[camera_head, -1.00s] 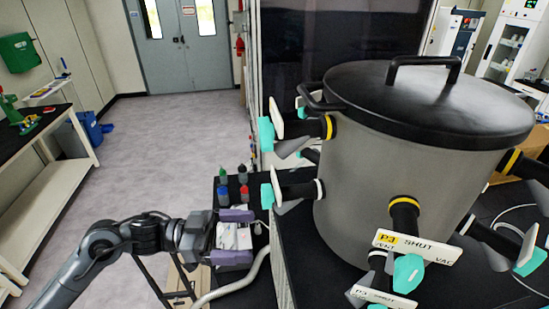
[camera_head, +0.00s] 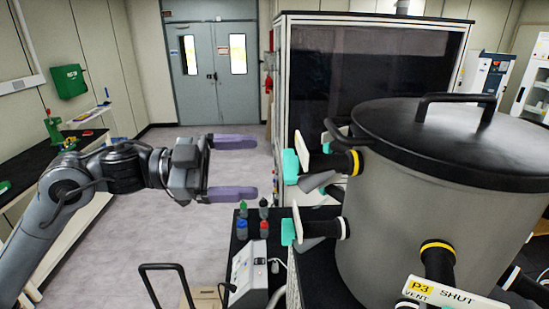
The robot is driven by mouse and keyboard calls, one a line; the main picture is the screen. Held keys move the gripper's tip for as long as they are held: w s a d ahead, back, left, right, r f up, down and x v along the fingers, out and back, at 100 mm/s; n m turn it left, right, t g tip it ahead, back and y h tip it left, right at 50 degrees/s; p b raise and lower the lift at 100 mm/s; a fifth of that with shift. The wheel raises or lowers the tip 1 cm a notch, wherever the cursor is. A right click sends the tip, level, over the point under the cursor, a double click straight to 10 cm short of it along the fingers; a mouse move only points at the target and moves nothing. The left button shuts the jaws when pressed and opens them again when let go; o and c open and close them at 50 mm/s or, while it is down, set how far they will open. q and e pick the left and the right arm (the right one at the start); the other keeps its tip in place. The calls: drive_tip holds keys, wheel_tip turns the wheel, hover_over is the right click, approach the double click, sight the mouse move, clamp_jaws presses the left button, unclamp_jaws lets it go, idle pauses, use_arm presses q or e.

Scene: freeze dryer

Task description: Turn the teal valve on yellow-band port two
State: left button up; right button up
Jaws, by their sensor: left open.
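A large grey drum (camera_head: 400,235) with a black lid stands at the right. On its left side a yellow-band port (camera_head: 353,162) carries a teal valve (camera_head: 290,166) with a white tag edge-on; its number cannot be read. Below it a white-band port (camera_head: 342,229) has another teal valve (camera_head: 287,232). A front yellow-band port (camera_head: 437,262) bears a label reading P3, VENT and SHUT (camera_head: 450,294). My left gripper (camera_head: 252,168) is open and empty, its purple fingers pointing right, left of the upper teal valve in the picture and apparently apart from it. My right gripper is out of view.
Several small bottles (camera_head: 242,229) and a white device (camera_head: 247,272) stand on a black surface below my left gripper. A dark-windowed cabinet (camera_head: 375,80) stands behind the drum. A bench (camera_head: 40,170) is at the left; open floor (camera_head: 165,235) lies between.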

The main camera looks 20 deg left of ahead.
sight(284, 165)
use_arm(q)
drive_tip(key=p+x, duration=0.1)
drive_tip(key=x, duration=0.3)
drive_tip(key=shift+w+d+r, duration=0.1)
drive_tip(key=shift+w+d, duration=0.1)
drive_tip(key=shift+d, duration=0.1)
drive_tip(key=shift+w+d+p, duration=0.2)
drive_tip(key=shift+d+p, duration=0.1)
drive_tip(key=shift+d, duration=0.2)
drive_tip(key=shift+c, duration=0.3)
drive_tip(key=c, duration=1)
